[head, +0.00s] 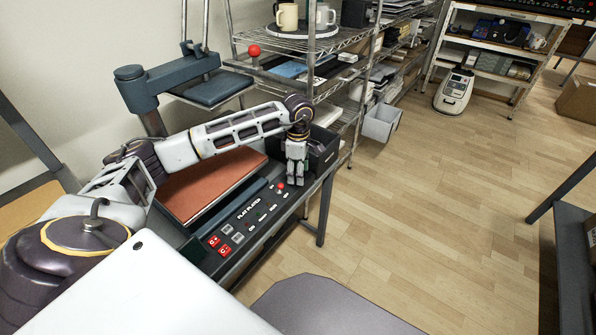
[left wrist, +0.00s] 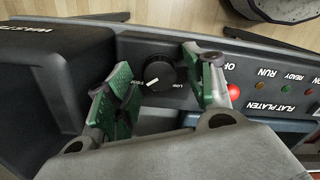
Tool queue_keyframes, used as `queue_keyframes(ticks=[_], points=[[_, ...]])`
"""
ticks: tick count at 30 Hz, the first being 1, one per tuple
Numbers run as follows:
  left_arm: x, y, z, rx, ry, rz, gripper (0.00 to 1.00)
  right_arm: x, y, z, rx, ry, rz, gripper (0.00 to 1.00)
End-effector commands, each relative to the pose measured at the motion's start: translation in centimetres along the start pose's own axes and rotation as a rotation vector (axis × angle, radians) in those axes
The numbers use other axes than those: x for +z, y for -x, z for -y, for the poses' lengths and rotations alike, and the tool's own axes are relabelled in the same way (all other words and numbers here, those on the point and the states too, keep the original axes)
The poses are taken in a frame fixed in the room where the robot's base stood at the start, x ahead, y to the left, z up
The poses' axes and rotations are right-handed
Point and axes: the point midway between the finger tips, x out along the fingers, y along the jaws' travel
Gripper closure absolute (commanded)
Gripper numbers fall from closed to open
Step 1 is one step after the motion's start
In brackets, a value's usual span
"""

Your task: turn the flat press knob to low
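The flat press has a dark control panel (head: 256,222) with a brown-red platen (head: 212,183) behind it in the head view. My left gripper (head: 295,182) points down over the panel's far right end and hides the knob there. In the left wrist view the round black knob (left wrist: 165,73) shows between the fingers of my left gripper (left wrist: 165,85). The gripper is open, its green-padded fingers spread on either side of the knob; contact is not clear. The knob's white pointer is toward the lower left; the small labels beside it are hard to read. My right gripper is not in view.
A red button (left wrist: 233,91) sits close beside one finger. A dark bin (head: 322,152) stands at the panel's right end. The wire shelf (head: 305,90) rises behind. Red switches (head: 219,246) are at the panel's near left end.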

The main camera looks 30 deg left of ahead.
Motion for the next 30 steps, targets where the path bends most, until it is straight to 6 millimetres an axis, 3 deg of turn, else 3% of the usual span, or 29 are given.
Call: queue_keyframes(ticks=[1,11,21,30], points=[[0.0,0.0,0.0,0.0,0.0,0.0,0.53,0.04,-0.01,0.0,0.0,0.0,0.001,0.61],[-0.01,0.02,0.0,0.0,0.0,0.0,0.93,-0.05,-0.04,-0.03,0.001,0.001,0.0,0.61],[-0.03,0.06,-0.01,0.0,0.032,-0.001,0.93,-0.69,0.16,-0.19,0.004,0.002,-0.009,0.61],[-0.06,0.11,0.01,0.0,0.16,-0.002,0.93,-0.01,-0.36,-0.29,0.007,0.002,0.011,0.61]])
